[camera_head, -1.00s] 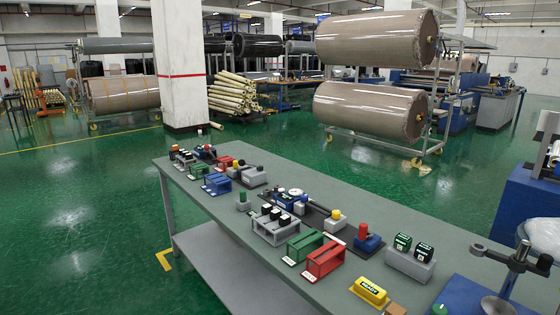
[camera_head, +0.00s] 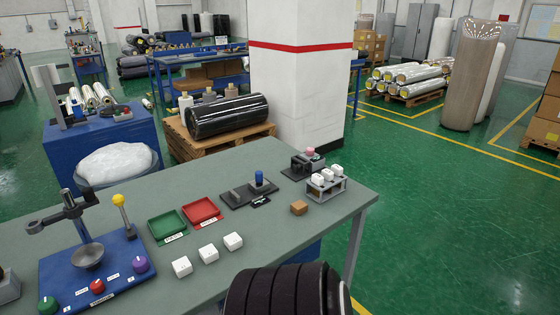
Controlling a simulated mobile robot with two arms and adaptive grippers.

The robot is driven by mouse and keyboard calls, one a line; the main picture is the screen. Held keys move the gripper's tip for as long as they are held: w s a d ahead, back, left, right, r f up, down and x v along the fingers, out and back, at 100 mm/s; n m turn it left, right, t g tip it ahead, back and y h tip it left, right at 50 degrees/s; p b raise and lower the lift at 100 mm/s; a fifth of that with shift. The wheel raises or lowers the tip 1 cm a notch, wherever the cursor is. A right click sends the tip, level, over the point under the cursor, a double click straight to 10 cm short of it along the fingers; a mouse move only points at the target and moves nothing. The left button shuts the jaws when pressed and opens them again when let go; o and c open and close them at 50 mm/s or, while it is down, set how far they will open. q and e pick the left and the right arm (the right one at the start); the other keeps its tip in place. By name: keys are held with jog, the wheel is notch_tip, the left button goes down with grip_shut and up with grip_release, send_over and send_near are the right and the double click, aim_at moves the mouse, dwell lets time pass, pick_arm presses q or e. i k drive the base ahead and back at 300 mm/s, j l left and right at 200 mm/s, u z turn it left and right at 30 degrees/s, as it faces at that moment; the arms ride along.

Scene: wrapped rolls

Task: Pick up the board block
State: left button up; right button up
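A small brown block (camera_head: 299,208), which may be the board block, sits on the grey-green table (camera_head: 262,165) near its right end. Its top is plain and no label can be read on it. It stands apart, in front of a grey rack (camera_head: 326,188) with white-topped pieces. Several white cubes stand to its left, including one white cube (camera_head: 233,241). Neither gripper is in view. A dark ribbed shape at the bottom middle hides part of the table's front edge and shows no fingers.
A red tray (camera_head: 203,212), a green tray (camera_head: 168,226) and a dark switch board (camera_head: 249,192) lie left of the block. A blue panel (camera_head: 115,262) with knobs and a stand is further left. Open green floor lies right of the table.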

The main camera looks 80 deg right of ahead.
aim_at(299, 208)
jog(key=z, duration=2.8)
